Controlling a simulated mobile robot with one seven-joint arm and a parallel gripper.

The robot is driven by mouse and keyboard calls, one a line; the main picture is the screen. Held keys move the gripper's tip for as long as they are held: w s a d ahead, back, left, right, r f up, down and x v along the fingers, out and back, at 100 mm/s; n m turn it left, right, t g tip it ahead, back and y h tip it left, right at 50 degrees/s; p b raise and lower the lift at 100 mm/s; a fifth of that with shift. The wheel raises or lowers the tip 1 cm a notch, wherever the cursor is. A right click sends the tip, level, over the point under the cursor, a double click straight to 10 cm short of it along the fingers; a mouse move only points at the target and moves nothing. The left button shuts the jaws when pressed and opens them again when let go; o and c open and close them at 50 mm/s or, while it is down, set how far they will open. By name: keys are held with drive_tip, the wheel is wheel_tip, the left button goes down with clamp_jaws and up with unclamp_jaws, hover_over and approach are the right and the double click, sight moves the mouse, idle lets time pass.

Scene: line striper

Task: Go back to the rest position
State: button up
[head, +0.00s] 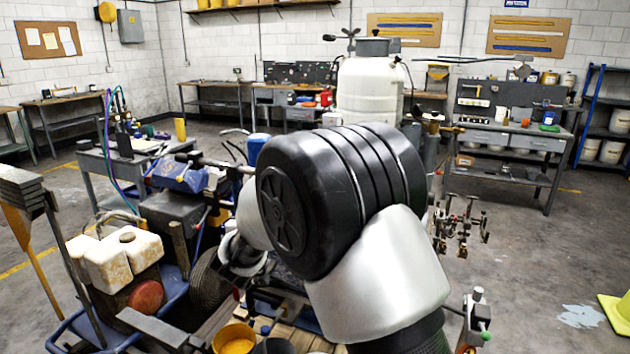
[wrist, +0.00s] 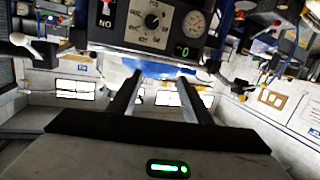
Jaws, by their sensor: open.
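My gripper (wrist: 158,80) shows in the wrist view with its two dark fingers apart and nothing between them. A control panel (wrist: 150,22) with a dial, a round gauge and a small green readout is just beyond the fingertips. I cannot tell whether the fingers touch it. In the head view my arm rises in front of the line striper and hides much of its middle; my gripper is hidden there. The striper's white tank (head: 368,88) stands upright behind my arm.
A grey cart (head: 95,165) stands at the left. A workbench (head: 520,140) is at the back right.

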drive_tip(key=s+d+r+g+y+p, duration=0.1)
drive_tip(key=s+d+r+g+y, duration=0.2)
drive_tip(key=r, duration=0.6)
drive_tip(key=s+d+r+n+g+y+p, duration=0.2)
drive_tip(key=s+d+r, duration=0.3)
drive_tip(key=s+d, duration=0.5)
drive_tip(key=s+d+f+g+h+p, duration=0.1)
drive_tip(key=s+d+g, duration=0.1)
drive_tip(key=s+d, duration=0.3)
drive_tip(key=s+d+f+m+g+h+p, duration=0.1)
drive_tip(key=s+d, duration=0.3)
drive_tip(key=s, duration=0.8)
drive_tip(key=s+d+f+m+g+h+p, duration=0.1)
drive_tip(key=s+d+f+g, duration=0.1)
drive_tip(key=s+d, duration=0.3)
drive_tip(key=s, duration=0.4)
drive_tip(key=shift+s+d+g+h, duration=0.3)
drive_tip(key=shift+h, duration=0.1)
drive_tip(key=shift+f, duration=0.1)
drive_tip(key=c, duration=0.3)
drive_tip(key=shift+d, duration=0.1)
drive_tip(key=shift+c, duration=0.3)
